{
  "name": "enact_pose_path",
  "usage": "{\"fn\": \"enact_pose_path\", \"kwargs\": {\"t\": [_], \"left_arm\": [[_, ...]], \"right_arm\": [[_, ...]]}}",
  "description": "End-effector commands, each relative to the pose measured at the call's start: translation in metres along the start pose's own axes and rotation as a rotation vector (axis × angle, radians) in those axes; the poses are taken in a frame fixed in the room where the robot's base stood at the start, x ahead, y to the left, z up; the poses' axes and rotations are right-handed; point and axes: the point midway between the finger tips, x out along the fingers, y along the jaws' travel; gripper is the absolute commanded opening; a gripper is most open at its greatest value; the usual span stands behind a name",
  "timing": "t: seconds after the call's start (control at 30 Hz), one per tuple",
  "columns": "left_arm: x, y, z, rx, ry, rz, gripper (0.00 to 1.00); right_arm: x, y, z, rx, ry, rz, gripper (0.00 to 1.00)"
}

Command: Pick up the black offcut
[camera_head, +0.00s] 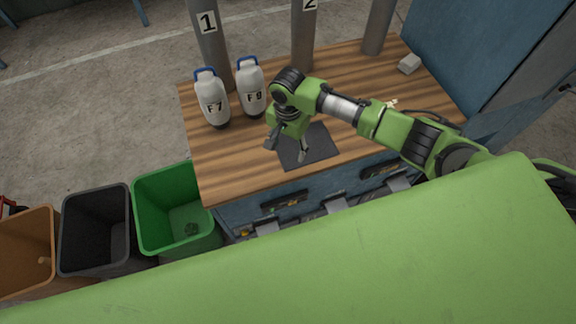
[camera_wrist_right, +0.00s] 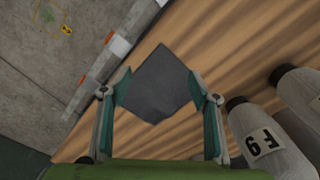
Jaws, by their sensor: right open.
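The black offcut (camera_head: 322,149) is a flat, dark, roughly square piece lying on the striped wooden worktop (camera_head: 240,165), near its front edge. My right gripper (camera_head: 287,149) is above it, pointing down, with its fingers spread and nothing held. In the right wrist view the offcut (camera_wrist_right: 160,84) shows between the two open fingers of the gripper (camera_wrist_right: 160,78). The fingertips overlap its side edges in that picture; I cannot tell whether they touch it. My left gripper is not in view.
Two white bottles (camera_head: 212,101) with blue handles stand left of the gripper. Grey numbered posts (camera_head: 302,35) rise behind. A small pale block (camera_head: 409,63) lies at the back right. Green (camera_head: 150,190), black (camera_head: 85,205) and orange (camera_head: 22,225) bins stand left of the bench.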

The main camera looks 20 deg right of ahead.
Motion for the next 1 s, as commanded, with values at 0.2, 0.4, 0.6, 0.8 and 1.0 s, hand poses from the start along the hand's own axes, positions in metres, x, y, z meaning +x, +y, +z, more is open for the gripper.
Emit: {"fn": "enact_pose_path", "kwargs": {"t": [0.2, 0.4, 0.6, 0.8, 1.0], "left_arm": [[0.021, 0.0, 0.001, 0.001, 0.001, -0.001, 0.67], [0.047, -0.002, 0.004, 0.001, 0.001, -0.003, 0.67], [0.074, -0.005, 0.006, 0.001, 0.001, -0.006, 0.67], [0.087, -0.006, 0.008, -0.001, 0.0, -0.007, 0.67], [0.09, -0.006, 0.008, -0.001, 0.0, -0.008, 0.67]], "right_arm": [[0.023, 0.0, 0.0, -0.001, 0.001, 0.0, 0.56], [0.046, 0.0, -0.001, -0.003, 0.002, -0.002, 0.56], [0.068, 0.0, -0.001, -0.003, 0.003, -0.001, 0.56], [0.088, 0.0, 0.001, -0.002, -0.001, -0.001, 0.56], [0.098, -0.001, 0.0, -0.003, 0.0, -0.003, 0.56]]}}
